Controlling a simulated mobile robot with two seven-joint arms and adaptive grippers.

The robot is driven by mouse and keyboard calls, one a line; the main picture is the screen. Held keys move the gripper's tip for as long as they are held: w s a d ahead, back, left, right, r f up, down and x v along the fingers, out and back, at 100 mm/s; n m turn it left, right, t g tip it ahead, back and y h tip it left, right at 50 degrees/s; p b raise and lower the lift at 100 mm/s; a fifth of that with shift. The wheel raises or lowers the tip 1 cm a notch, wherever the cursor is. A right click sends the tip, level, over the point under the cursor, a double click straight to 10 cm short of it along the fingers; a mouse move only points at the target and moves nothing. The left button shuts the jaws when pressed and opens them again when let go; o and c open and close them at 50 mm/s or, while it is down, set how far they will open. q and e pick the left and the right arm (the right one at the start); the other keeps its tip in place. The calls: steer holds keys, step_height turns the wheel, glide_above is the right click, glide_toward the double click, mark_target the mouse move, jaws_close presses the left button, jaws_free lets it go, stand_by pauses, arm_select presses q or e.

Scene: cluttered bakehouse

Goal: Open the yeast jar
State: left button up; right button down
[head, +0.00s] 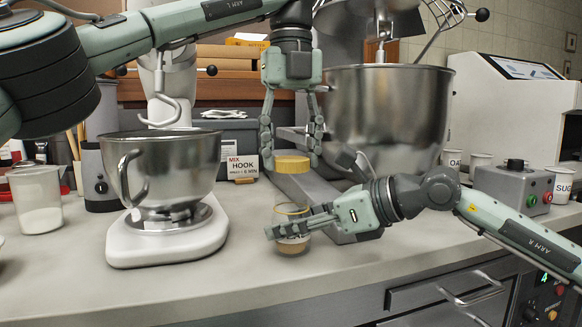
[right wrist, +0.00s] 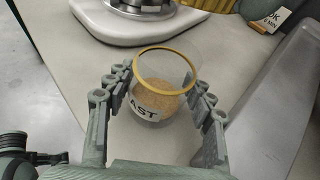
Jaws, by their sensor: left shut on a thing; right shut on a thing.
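The yeast jar (head: 292,212) is a small clear glass on the counter near its front, with a gold rim and tan grains inside. It looks upright, and its top is uncovered. My right gripper (head: 280,232) is shut on the jar from the side. In the right wrist view the jar (right wrist: 148,106) stands between the fingers (right wrist: 158,85), with part of its label reading "AST". The yellow lid (head: 293,164) is held by my left gripper (head: 292,156), which points down. The lid is apart from the jar, above its rim.
A stand mixer with a steel bowl (head: 160,168) stands left of the jar. A larger steel bowl (head: 388,120) stands behind at right. A "MIX HOOK" card (head: 243,167) is behind. A grey control box (head: 513,186) and cups are at right. Bare counter (head: 200,285) lies in front.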

steer(key=c, duration=0.5)
jaws_free()
steer(key=shift+c, duration=0.2)
